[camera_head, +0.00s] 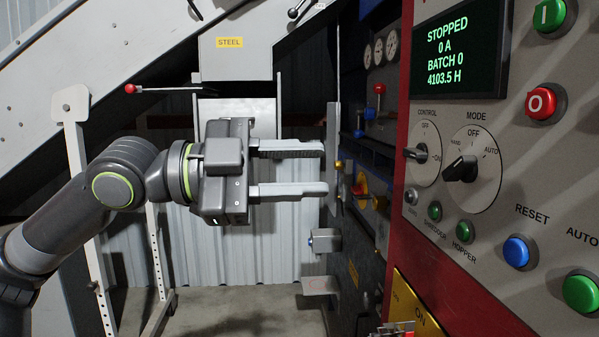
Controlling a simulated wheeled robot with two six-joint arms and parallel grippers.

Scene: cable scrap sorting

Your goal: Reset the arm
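My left arm (75,215) comes in from the left and reaches to the right. Its gripper (325,168) is open, with two pale parallel fingers spread apart one above the other and nothing between them. The fingertips point right, close to a grey upright metal edge (333,135) at the side of the dark machine panel; I cannot tell whether they touch it.
The red-framed control panel stands at the right, with a display (455,50) reading STOPPED, a MODE knob (462,169), a red button (541,103) and a blue RESET button (517,251). A STEEL-labelled box (235,62) is behind. Floor (245,312) shows below.

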